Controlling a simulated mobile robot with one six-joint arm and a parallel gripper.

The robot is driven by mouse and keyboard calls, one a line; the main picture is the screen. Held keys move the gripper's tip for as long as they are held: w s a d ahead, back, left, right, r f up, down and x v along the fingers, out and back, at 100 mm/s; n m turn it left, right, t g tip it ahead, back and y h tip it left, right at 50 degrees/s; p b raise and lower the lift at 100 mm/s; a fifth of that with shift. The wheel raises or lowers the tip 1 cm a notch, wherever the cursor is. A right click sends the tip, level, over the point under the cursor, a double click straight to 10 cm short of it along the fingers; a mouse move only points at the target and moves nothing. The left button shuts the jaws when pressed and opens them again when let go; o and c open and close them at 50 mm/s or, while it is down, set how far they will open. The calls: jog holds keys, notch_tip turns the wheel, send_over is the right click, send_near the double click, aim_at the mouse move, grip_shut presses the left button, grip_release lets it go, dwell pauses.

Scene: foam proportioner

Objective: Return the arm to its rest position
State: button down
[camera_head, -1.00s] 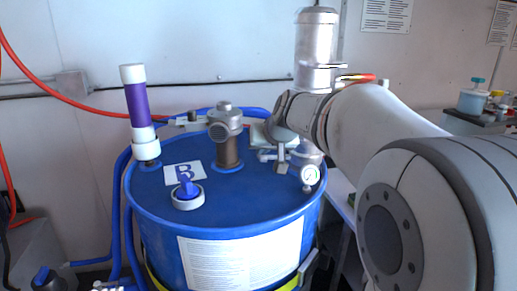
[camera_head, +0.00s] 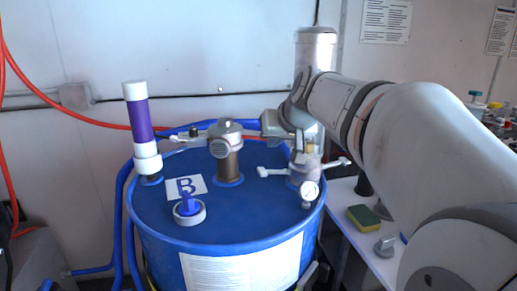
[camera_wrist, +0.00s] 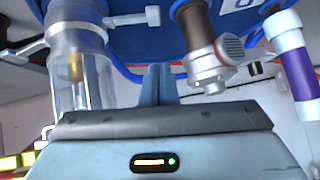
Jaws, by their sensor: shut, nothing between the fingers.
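My gripper (camera_wrist: 159,84) is shut and empty in the wrist view, its two grey fingers together. In the head view my arm reaches in from the right, above the right side of the blue drum (camera_head: 250,207). Its wrist end is in front of the tall metal pump cylinder (camera_head: 316,48), and the fingertips are hard to make out there. In the wrist view a clear cylinder (camera_wrist: 80,80) is left of the fingers and a brown and grey fitting (camera_wrist: 203,50) is right of them. The fitting also shows on the drum top in the head view (camera_head: 228,150).
A purple and white tube (camera_head: 139,122) stands on the drum's left. Red hoses hang at left.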

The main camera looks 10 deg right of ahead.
jog(key=s+a+f+g+p, duration=0.1)
jog(key=s+f+g+p, duration=0.1)
jog(key=s, duration=0.5)
jog(key=s+a+f+g+h+p, duration=0.1)
jog(key=s+a+f+g+p, duration=0.1)
jog(key=s+f+p, duration=0.2)
jog(key=s+a+f+g+p, duration=0.1)
jog(key=s+p, duration=0.5)
jog(key=s, duration=0.6)
notch_tip(320, 180, down, 3)
jog(key=shift+s+a+r+n+g, duration=0.1)
jog(key=shift+s+a+n+g, duration=0.25)
jog(key=shift+g, duration=0.35)
jog(key=shift+d, duration=0.15)
